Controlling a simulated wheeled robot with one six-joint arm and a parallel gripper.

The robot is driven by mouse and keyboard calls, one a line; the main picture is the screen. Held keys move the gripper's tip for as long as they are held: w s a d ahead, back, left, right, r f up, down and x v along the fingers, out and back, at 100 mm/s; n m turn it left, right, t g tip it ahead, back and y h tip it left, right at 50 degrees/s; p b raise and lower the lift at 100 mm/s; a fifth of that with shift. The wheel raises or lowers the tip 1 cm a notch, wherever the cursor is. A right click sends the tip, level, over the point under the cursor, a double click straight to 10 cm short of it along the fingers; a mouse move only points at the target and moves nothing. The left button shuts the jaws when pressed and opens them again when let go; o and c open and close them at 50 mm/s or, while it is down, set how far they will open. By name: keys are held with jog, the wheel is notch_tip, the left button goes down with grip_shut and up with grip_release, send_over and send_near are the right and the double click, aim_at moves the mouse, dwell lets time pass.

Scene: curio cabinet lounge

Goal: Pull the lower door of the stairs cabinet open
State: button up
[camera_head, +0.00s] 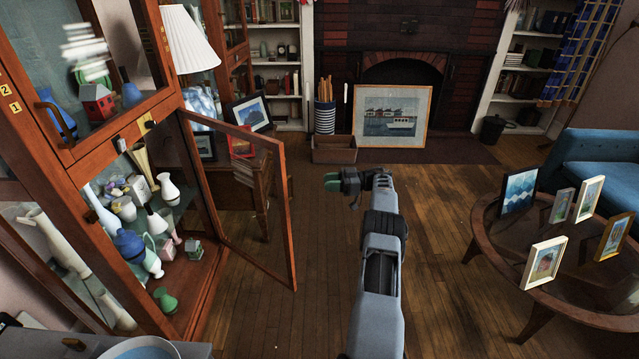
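A tall wooden cabinet (85,149) with glass-fronted sections stands at the left. Its lower glass door (288,215) stands wide open, swung out into the room over the wood floor. The lower compartment behind it is exposed and holds vases and jugs. The upper door (110,120) above looks closed, with a curved handle at its left. I cannot make out a handle on the open door. My gripper (335,181) is in mid-picture, right of the open door and apart from it. Its fingers point left, and whether they are parted is too small to tell.
A round glass-topped table (490,225) with several framed pictures stands at the right, before a blue sofa (595,160). A framed boat picture (392,116) and a wooden box (334,150) stand by the fireplace. The wood floor around my arm is clear.

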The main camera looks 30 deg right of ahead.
jog(key=shift+s+d, duration=0.2)
jog(key=shift+d, duration=0.1)
